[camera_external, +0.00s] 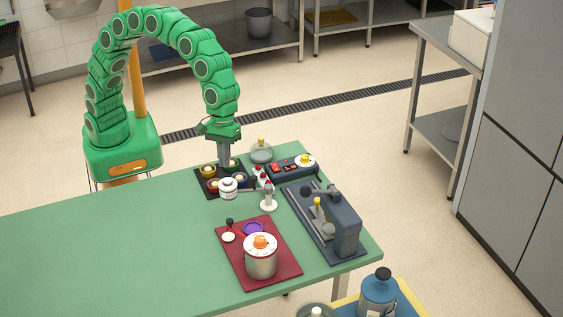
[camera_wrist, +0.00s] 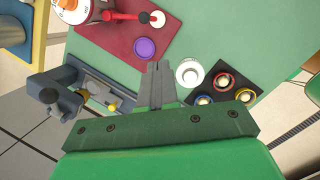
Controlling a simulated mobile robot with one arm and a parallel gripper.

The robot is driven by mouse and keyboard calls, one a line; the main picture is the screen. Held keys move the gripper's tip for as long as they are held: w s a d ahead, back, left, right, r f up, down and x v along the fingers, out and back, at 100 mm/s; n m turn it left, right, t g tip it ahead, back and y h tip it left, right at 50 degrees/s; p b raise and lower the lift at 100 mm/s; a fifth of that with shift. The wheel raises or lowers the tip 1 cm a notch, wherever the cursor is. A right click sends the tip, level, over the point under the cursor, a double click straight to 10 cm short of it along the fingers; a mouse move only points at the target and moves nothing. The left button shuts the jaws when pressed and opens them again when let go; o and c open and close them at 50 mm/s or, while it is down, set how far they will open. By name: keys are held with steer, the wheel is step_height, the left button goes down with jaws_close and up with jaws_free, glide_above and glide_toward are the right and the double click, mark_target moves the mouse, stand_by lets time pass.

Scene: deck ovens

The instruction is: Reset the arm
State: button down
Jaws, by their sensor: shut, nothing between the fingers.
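My green arm arches up from its base at the left and reaches down to the table in the external view. My gripper (camera_external: 224,156) points down at the back of the black tray with bowls. In the wrist view my gripper (camera_wrist: 157,68) shows two grey fingers pressed together with nothing between them. The fingertips lie beside a white jar (camera_wrist: 189,73) in that picture; I cannot tell how far above the table they are. The jar also shows in the external view (camera_external: 228,188), in front of the gripper.
The black tray (camera_external: 209,193) holds several coloured bowls. A red mat (camera_external: 281,270) carries a steel pot (camera_external: 261,262). The green table's left half (camera_external: 90,245) is clear.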

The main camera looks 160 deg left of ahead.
steer(key=s+d+r+m+g, duration=0.1)
steer(key=s+d+m, duration=0.4)
steer(key=d, duration=0.3)
steer(key=s+d+r+m, duration=0.2)
steer(key=s+d+m, duration=0.3)
steer(key=d, duration=0.4)
steer(key=s+d+r+m+g, duration=0.1)
steer(key=s+d+m, duration=0.4)
steer(key=d, duration=0.3)
steer(key=s+d+f+m+g, duration=0.1)
steer(key=s+d+m, duration=0.1)
steer(key=s, duration=0.6)
steer(key=s+d+f+m, duration=0.1)
steer(key=s+m, duration=0.4)
steer(key=s, duration=0.4)
steer(key=s+d+f+m+g+y, duration=0.1)
steer(key=s+m, duration=0.3)
steer(key=s, duration=0.5)
steer(key=shift+d+f+g, duration=0.15)
steer(key=shift+d+g, duration=0.15)
steer(key=shift+d, duration=0.5)
steer(key=shift+s, duration=0.1)
